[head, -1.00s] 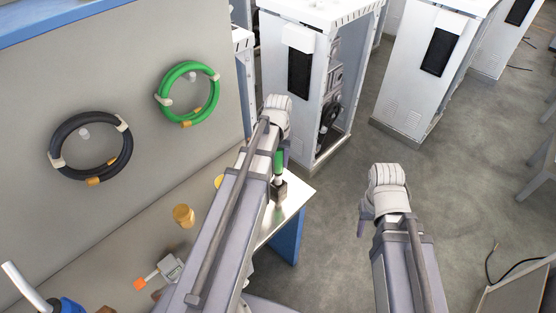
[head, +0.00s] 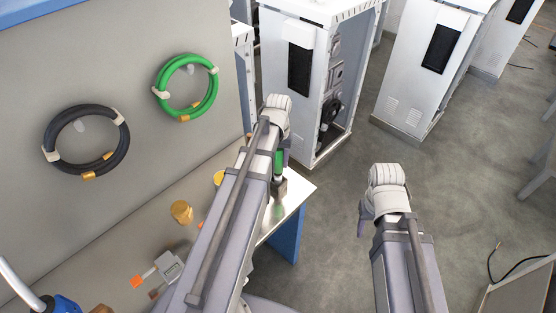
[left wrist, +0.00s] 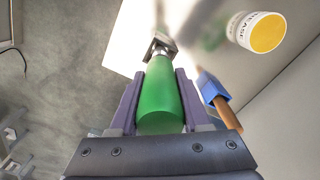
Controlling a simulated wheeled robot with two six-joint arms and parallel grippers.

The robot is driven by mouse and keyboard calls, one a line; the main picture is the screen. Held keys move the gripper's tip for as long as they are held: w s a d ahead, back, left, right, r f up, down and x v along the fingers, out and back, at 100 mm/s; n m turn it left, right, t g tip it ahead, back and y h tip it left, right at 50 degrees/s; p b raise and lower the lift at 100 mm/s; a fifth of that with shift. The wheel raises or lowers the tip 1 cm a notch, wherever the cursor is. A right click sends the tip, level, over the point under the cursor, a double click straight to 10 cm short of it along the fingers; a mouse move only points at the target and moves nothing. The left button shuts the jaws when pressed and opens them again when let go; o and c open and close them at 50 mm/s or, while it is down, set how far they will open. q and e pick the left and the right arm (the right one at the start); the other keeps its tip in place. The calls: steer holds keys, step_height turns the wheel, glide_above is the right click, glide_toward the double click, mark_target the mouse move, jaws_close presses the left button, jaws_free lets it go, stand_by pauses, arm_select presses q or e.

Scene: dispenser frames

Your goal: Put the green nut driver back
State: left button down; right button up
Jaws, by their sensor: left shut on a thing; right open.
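The green nut driver (head: 279,161) is in my left gripper (head: 283,156), over the far right end of the bench. In the left wrist view its green handle (left wrist: 160,95) lies between the two fingers of my left gripper (left wrist: 157,88), which is shut on it. A small dark metal block (head: 280,188) is at the driver's lower end; it also shows in the left wrist view (left wrist: 161,45). I cannot tell whether the shaft sits inside it. My right gripper (head: 365,222) is open and empty over the floor, right of the bench.
The bench (head: 290,200) holds a brass-coloured cylinder (head: 182,211) and a grey orange-tipped part (head: 167,267). White cabinets (head: 300,120) stand beyond. Black (head: 62,120) and green (head: 160,77) coils hang on the panel.

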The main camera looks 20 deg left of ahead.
mark_target(278, 151)
arm_select(q)
steer(key=shift+f+b, duration=1.6)
steer(key=shift+f, duration=0.15)
steer(key=shift+c, duration=1.4)
jaws_free()
steer(key=shift+r, duration=0.1)
steer(key=shift+r, duration=0.15)
step_height(278, 151, up, 8)
steer(key=p, duration=0.8)
steer(key=shift+f, duration=0.25)
